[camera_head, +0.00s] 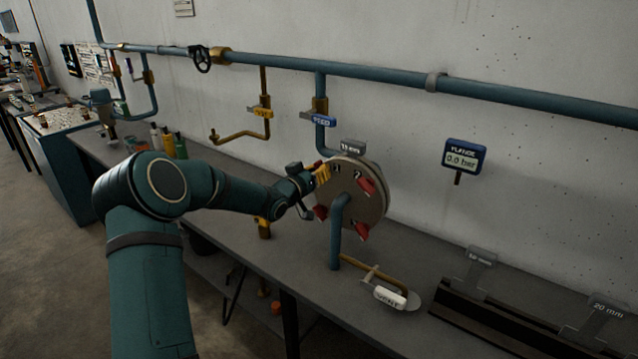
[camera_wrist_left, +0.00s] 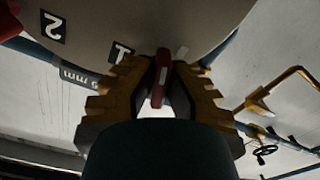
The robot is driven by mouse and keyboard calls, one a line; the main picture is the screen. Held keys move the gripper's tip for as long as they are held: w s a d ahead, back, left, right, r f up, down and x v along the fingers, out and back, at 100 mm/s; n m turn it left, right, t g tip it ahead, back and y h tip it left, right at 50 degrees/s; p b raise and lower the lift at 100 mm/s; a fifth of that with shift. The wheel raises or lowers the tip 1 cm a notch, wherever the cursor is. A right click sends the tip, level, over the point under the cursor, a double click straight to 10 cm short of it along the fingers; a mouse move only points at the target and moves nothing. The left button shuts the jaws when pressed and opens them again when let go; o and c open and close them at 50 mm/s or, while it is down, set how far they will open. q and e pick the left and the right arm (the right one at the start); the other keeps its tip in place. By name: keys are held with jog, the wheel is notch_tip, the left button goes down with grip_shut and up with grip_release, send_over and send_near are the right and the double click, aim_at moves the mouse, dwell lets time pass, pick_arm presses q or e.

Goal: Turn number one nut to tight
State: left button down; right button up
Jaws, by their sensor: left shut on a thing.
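A round grey flange cover (camera_head: 348,212) stands upright on the bench with red nuts around its face. My left gripper (camera_head: 322,173) is at its upper left, beside the "1" label. In the left wrist view its yellow fingers (camera_wrist_left: 161,80) are closed on the number one nut (camera_wrist_left: 162,70), a red wing-shaped piece by the "1" label (camera_wrist_left: 121,51). In the head view this nut is hidden by the fingers. The number two nut (camera_head: 367,186) is at the upper right; other red nuts sit at the lower right (camera_head: 362,231) and lower left (camera_head: 320,212). My right gripper is not in view.
A blue pipe (camera_head: 338,235) rises from the bench (camera_head: 255,215) before the cover. A brass pipe with a white-handled valve (camera_head: 390,297) lies to its right. A gauge reading 0.0 bar (camera_head: 462,158) is on the wall. Valves with yellow (camera_head: 261,113) and blue (camera_head: 323,120) tags hang above.

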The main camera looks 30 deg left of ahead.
pick_arm(q)
jog(key=m+b, duration=0.5)
jog(key=shift+f+m, duration=0.1)
jog(key=shift+m, duration=0.2)
jog(key=shift+m+b, duration=0.85)
jog(key=shift+m, duration=0.25)
jog(key=shift+r+m+b, duration=0.2)
jog(key=shift+m+b, duration=0.1)
jog(key=shift+m, duration=0.7)
jog(key=c, duration=1)
grip_release()
jog(key=shift+w, duration=0.1)
jog(key=shift+f, duration=0.1)
